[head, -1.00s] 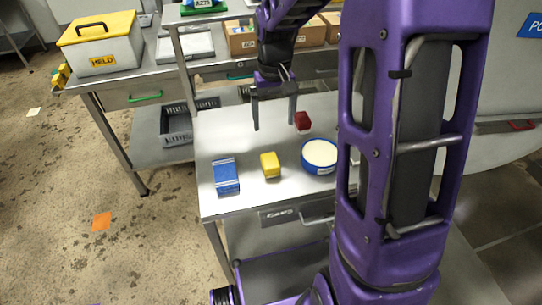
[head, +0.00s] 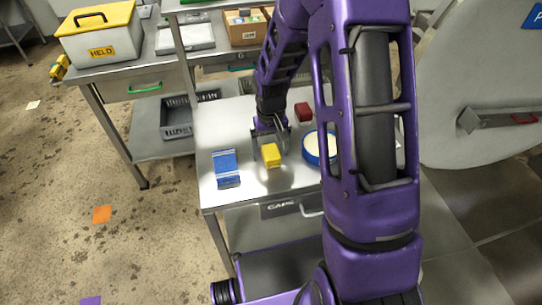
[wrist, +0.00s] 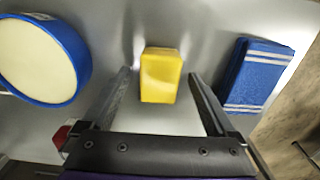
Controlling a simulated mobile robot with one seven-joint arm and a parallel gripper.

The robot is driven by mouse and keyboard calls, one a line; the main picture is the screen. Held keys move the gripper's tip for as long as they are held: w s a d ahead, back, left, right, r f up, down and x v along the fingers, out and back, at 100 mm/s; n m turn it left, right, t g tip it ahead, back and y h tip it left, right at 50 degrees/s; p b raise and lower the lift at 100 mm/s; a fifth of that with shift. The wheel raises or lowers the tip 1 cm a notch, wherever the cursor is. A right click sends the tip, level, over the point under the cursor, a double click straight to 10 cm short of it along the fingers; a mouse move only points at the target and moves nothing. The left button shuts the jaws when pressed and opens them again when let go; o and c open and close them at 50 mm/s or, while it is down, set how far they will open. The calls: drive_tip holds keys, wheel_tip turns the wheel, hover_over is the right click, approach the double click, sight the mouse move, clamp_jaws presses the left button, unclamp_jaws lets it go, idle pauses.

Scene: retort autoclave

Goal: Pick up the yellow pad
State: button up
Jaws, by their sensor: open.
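The yellow pad (head: 271,155) is a small block on the steel table, between a blue cloth and a round blue tub. In the wrist view the yellow pad (wrist: 160,75) lies ahead of the fingertips, roughly centred between them. My gripper (head: 270,140) is low over the table, just behind the pad in the head view. In the wrist view my gripper (wrist: 160,82) has its two fingers wide apart with nothing between them but the near end of the pad's line. Whether the fingers touch the table cannot be told.
The striped blue cloth (head: 226,168) lies left of the pad. The blue tub (head: 315,147) with a cream filling stands to the right. A red block (head: 303,112) sits behind. The table's front left is bare. A yellow-lidded box (head: 100,35) stands on the back bench.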

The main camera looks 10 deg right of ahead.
sight(271, 151)
drive_tip(key=shift+f, duration=0.8)
drive_tip(key=c, duration=1.4)
wheel_tip(271, 151, up, 10)
drive_tip(key=shift+r+p, duration=0.1)
drive_tip(key=shift+p, duration=0.25)
drive_tip(key=shift+c, duration=0.2)
